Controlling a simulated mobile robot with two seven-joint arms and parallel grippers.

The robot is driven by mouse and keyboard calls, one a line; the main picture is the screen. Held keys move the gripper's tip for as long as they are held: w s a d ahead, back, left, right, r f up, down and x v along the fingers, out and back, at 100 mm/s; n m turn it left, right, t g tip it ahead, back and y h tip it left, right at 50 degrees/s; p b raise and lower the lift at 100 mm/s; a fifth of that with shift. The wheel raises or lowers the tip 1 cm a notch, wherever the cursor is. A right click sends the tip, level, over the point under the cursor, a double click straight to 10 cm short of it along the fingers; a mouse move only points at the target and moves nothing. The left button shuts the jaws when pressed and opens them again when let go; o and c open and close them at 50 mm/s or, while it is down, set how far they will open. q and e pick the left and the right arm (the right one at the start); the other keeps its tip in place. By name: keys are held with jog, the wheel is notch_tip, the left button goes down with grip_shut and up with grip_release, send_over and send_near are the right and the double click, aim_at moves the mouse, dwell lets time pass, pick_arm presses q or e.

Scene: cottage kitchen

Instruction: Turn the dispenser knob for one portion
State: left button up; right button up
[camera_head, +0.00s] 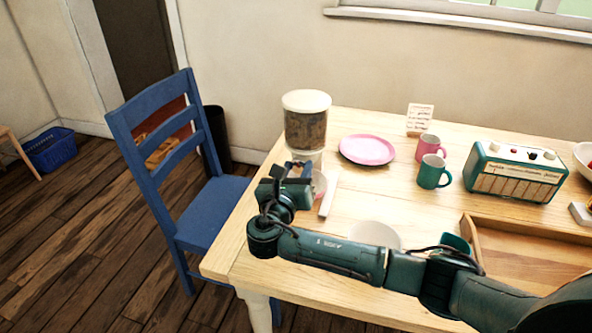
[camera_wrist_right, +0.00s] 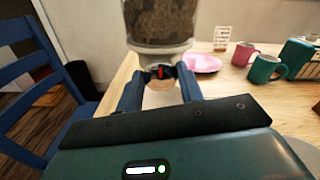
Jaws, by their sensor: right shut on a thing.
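The dispenser (camera_head: 306,128) stands at the table's left end, with a cream lid and a clear container of brown contents. Its lower part is largely hidden by my right gripper in the head view. My right gripper (camera_head: 298,168) is at the dispenser's front, below the container. In the right wrist view the container (camera_wrist_right: 160,22) is above the fingers. The fingertips (camera_wrist_right: 161,74) are shut on the knob, whose red part (camera_wrist_right: 161,72) shows between them. A pale round shape lies behind the fingers, partly hidden. My left gripper is not in view.
On the table (camera_head: 262,218) are a pink plate (camera_head: 367,149), a pink mug (camera_head: 429,147), a teal mug (camera_head: 433,172), a radio (camera_head: 515,172), a white bowl (camera_head: 375,233) partly behind my arm, and a wooden tray (camera_head: 525,232). A blue chair (camera_head: 190,160) stands left.

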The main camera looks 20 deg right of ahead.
jog(key=m+p, duration=0.1)
jog(key=m, duration=0.2)
jog(key=shift+s, duration=0.1)
jog(key=shift+f+m, duration=0.1)
jog(key=shift+m, duration=1.8)
jog(key=o, duration=1)
jog(key=v, duration=1.3)
